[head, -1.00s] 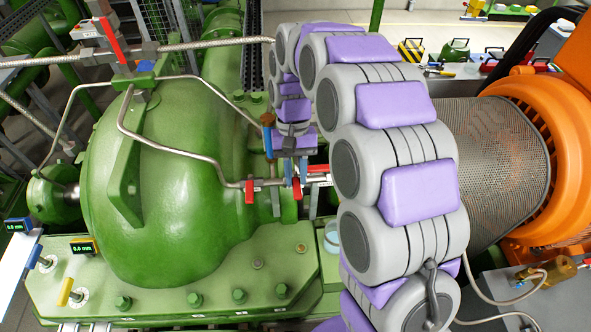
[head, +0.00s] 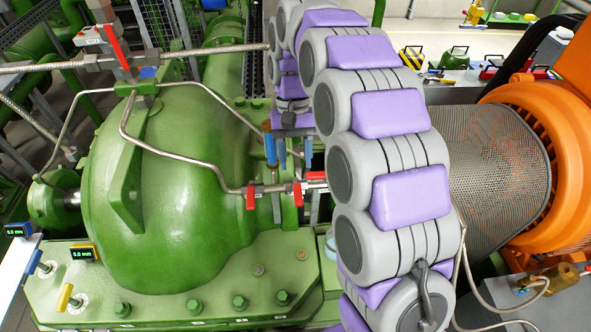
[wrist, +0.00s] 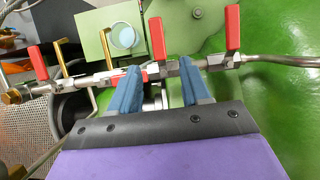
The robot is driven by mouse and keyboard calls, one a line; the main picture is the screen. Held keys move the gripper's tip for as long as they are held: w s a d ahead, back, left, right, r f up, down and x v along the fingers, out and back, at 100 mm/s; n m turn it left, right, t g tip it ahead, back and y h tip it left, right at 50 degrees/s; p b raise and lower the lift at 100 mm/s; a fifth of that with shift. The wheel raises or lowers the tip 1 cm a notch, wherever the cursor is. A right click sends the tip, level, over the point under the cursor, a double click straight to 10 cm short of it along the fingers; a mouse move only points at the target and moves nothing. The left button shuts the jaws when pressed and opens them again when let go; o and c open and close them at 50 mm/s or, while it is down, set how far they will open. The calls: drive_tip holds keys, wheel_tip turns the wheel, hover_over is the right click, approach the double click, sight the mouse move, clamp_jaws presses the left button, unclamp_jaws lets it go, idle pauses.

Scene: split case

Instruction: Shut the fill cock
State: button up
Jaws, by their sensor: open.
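Several cocks with red levers sit on a thin steel pipe; I cannot tell which is the fill cock. In the head view, two levers, a left one (head: 251,198) and a right one (head: 297,195), hang across the pipe. In the wrist view these appear as a right lever (wrist: 232,28) and a middle lever (wrist: 157,40), with another lever (wrist: 38,63) at far left. A red piece (head: 316,175) lies along the pipe, partly behind a finger in the wrist view. My gripper (wrist: 158,70) is open and empty, its blue fingers at the pipe near the middle lever; contact is unclear. It also shows in the head view (head: 295,153).
A green domed casing (head: 180,190) fills the left. Another red lever (head: 113,43) stands on a hose line at top left. A mesh guard (head: 490,165) and orange motor (head: 560,150) are right.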

drive_tip(key=p+v, duration=1)
drive_tip(key=v, duration=0.1)
drive_tip(key=shift+r+p, duration=0.2)
drive_tip(key=shift+p, duration=0.2)
drive_tip(key=shift+w+a, duration=0.1)
drive_tip(key=s+d+f+t+b, duration=0.1)
drive_tip(key=s+d+f+b, duration=0.35)
drive_tip(key=s+b, duration=0.3)
drive_tip(key=s+d+f+b, duration=0.4)
drive_tip(key=s+d+b, duration=0.2)
drive_tip(key=s, duration=0.2)
drive_tip(key=s+d+f+t+b, duration=0.1)
drive_tip(key=s+d+f+b, duration=0.2)
drive_tip(key=s+f+b, duration=0.2)
drive_tip(key=s+d+f+m+b, duration=0.1)
drive_tip(key=s+d+f+b, duration=0.2)
drive_tip(key=s+f, duration=0.8)
drive_tip(key=s+b, duration=0.2)
drive_tip(key=s, duration=0.1)
drive_tip(key=shift+m+t+y, duration=0.3)
drive_tip(key=shift+t, duration=0.1)
